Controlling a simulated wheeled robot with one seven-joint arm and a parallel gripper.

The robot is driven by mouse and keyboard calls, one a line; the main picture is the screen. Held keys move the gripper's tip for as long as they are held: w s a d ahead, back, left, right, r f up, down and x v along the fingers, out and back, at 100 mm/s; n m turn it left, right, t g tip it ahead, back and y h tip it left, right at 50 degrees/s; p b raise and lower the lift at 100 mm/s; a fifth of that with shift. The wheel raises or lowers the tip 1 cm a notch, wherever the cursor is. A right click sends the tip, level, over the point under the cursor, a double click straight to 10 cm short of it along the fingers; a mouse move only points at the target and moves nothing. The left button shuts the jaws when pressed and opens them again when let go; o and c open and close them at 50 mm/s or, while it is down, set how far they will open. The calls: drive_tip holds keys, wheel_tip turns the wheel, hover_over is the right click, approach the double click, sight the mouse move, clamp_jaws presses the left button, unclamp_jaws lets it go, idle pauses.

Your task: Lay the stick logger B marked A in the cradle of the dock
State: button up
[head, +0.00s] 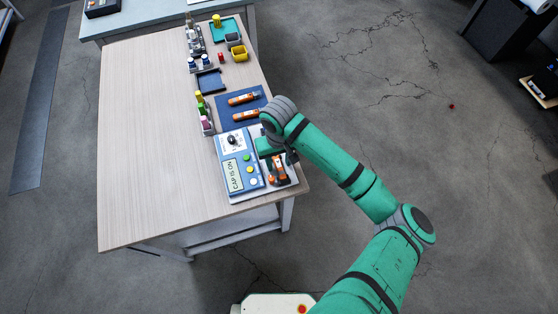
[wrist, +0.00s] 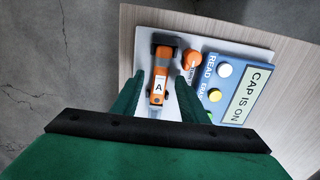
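An orange stick logger with a white label marked A (wrist: 158,87) lies along the pale plate of the dock (wrist: 262,48). Its far end sits at a dark bracket of the cradle (wrist: 166,40); its near end is hidden by my gripper. My gripper (wrist: 160,77) is open, with one green finger on each side of the logger and a visible gap at both sides. In the head view the logger (head: 278,172) shows on the right of the dock's blue panel (head: 238,165), under my gripper, which is partly hidden by my wrist.
An orange knob-like part (wrist: 192,60) stands beside the logger. The dock's display (head: 235,175) reads CAP IS ON. Two orange sticks (head: 243,99) lie on a dark blue mat (head: 228,122). A rack with coloured items (head: 207,125) stands left of it. The table's left side (head: 145,140) is clear.

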drive_tip(key=shift+o, duration=1.2)
drive_tip(key=shift+r, duration=0.6)
drive_tip(key=shift+r, duration=3)
drive_tip(key=shift+a, duration=0.1)
